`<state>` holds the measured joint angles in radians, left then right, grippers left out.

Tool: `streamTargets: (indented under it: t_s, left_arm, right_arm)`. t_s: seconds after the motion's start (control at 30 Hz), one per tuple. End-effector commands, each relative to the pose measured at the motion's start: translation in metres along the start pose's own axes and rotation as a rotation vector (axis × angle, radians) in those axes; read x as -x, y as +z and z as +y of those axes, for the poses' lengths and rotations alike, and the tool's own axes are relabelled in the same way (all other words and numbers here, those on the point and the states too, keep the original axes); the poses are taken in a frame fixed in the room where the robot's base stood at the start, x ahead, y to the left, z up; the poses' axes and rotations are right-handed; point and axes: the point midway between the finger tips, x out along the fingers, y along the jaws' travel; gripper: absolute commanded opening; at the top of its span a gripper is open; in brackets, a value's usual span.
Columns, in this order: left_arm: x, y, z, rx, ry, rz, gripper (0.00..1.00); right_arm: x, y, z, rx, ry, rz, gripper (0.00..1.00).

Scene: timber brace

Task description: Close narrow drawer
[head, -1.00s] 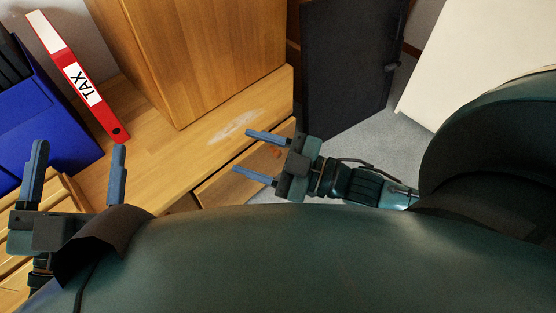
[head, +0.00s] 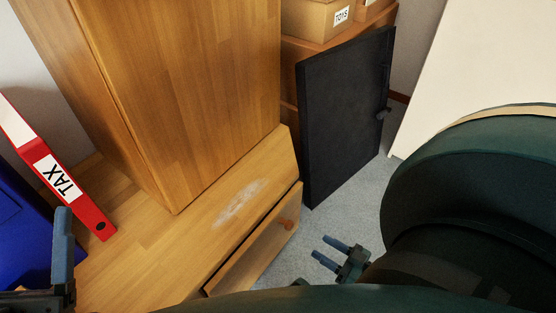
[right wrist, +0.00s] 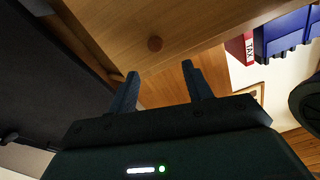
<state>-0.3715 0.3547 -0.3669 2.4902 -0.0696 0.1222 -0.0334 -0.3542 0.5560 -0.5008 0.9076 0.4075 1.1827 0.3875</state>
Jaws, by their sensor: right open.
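My right gripper (head: 320,246) is open and empty, right of and apart from the drawer front. My left gripper (head: 62,250) is partly cut off at the lower left; only one finger shows.
A wooden cabinet (head: 190,90) stands on the desk top (head: 140,255). A red TAX binder (head: 58,182) and a blue holder (head: 22,230) are at the left. A black panel (head: 340,120) stands behind the drawer's right side. Grey carpet (head: 350,205) is clear beside it.

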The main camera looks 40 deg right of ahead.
Motion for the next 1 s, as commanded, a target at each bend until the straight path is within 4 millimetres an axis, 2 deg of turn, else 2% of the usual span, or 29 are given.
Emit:
streamTargets:
  t_s: [0.07, 0.17, 0.27, 0.7, 0.83, 1.0]
  left_arm:
    - [0.000, -0.001, 0.000, -0.001, 0.001, 0.007, 0.75]
    - [0.000, -0.002, 0.000, -0.005, 0.002, 0.014, 0.75]
    - [-0.001, -0.003, 0.000, -0.013, 0.003, 0.026, 0.75]
    - [-0.005, -0.019, -0.004, -0.097, 0.018, 0.155, 0.75]
    - [-0.006, -0.023, -0.005, -0.116, 0.022, 0.185, 0.75]
    - [-0.007, -0.028, -0.005, -0.128, 0.023, 0.210, 0.75]
  right_arm:
    - [0.005, 0.003, 0.005, -0.004, 0.012, 0.003, 0.50]
    - [0.001, 0.003, 0.006, -0.006, 0.015, 0.007, 0.50]
    - [-0.013, 0.003, 0.006, -0.006, 0.014, 0.008, 0.50]
    - [-0.101, 0.004, 0.007, -0.004, 0.012, 0.006, 0.50]
    - [-0.115, 0.004, 0.008, -0.005, 0.014, 0.005, 0.50]
    - [-0.123, 0.003, 0.008, -0.005, 0.015, 0.003, 0.50]
